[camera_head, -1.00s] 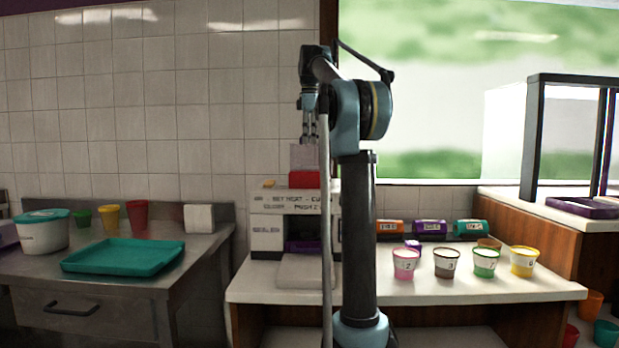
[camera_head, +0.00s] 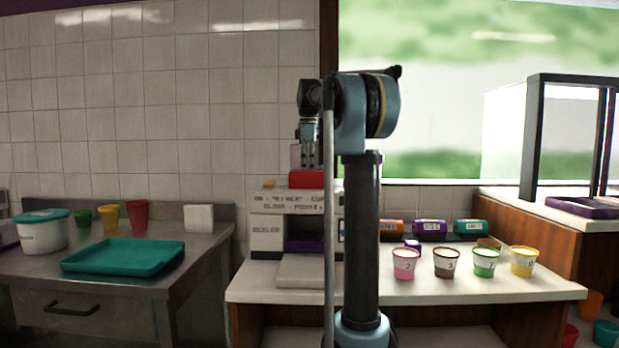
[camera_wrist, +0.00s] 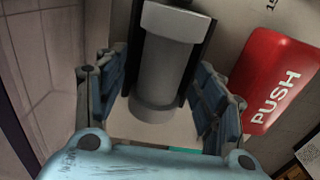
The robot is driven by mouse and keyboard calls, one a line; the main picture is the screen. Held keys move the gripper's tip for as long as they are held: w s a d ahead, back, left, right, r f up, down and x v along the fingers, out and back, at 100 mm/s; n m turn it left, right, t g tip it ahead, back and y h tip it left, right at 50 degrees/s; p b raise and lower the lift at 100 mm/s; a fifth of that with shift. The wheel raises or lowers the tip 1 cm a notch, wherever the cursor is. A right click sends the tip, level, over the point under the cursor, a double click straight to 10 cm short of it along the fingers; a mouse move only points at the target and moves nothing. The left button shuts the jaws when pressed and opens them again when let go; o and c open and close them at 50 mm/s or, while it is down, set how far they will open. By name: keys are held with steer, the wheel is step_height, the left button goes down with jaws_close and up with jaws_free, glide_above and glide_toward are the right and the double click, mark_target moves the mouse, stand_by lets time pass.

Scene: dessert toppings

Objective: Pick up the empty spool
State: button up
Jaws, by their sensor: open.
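The empty spool (camera_wrist: 166,72) is a grey cylinder with wider rounded ends, between dark uprights in the wrist view. My gripper (camera_wrist: 163,78) is open, with one finger on each side of the spool; a gap shows on both sides. In the head view my gripper (camera_head: 308,160) points down just above the red button on top of the white machine (camera_head: 268,228). A pale part of the spool holder (camera_head: 296,157) shows there beside the fingers. My gripper and arm hide most of the spool in that view.
The red PUSH button (camera_wrist: 277,85) sits close to the right finger. Numbered cups, such as the pink one (camera_head: 405,264), stand on the counter at right, with labelled canisters behind. A teal tray (camera_head: 124,268) lies on the metal table at left.

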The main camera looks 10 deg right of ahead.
steer(key=shift+f, duration=0.25)
steer(key=c, duration=1.1)
